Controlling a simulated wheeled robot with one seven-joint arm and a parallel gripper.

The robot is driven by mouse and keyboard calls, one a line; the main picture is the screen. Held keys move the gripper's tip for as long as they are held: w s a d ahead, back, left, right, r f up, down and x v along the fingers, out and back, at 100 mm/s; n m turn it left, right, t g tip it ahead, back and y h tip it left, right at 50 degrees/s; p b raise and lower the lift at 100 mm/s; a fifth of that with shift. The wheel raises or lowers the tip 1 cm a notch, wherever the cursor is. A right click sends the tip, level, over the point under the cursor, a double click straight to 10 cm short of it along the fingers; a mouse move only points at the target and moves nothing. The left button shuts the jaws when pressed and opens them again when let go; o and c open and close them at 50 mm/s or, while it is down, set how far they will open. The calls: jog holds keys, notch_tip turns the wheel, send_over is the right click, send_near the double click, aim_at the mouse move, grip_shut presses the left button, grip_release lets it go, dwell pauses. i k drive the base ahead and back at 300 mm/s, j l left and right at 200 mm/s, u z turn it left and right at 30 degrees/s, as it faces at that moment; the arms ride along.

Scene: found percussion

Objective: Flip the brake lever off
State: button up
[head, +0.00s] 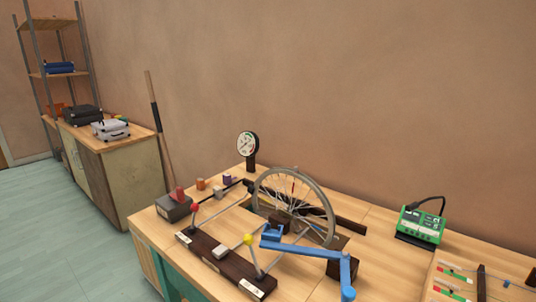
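A spoked wheel (296,203) stands upright on the wooden workbench. In front of it is a dark wooden base (226,266) with small white labels too small to read. Two levers rise from this base: one with a red knob (195,209) at the left, one with a yellow knob (249,239) near the middle. I cannot tell which is the brake lever, or which setting either is in.
A dial gauge (248,145) stands behind the wheel. A dark box with a red top (176,205) sits at the bench's left edge. A green device (422,226) with a black cable and a board with small parts (455,284) are at right. Green floor lies left.

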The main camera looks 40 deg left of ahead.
aim_at(194, 207)
jog(key=i+j+u, duration=0.1)
jog(key=i+j, duration=0.2)
jog(key=j, duration=0.25)
jog(key=i+j+u, duration=0.1)
jog(key=i+j, duration=0.2)
jog(key=j, duration=0.2)
jog(key=i+j, duration=0.3)
jog(key=j, duration=0.25)
jog(key=i+j+u, duration=0.15)
jog(key=i+j, duration=0.2)
jog(key=j, duration=0.15)
jog(key=j+z, duration=0.15)
jog(key=j, duration=0.25)
jog(key=k+j+z, duration=0.15)
jog(key=j, duration=0.25)
jog(key=k+j+z, duration=0.2)
jog(key=j, duration=0.2)
jog(key=j+z, duration=0.15)
jog(key=j, duration=0.25)
jog(key=k+j+z, duration=0.15)
jog(key=j, duration=0.2)
jog(key=k+j+z, duration=0.15)
jog(key=k+j, duration=0.05)
jog(key=j, duration=0.1)
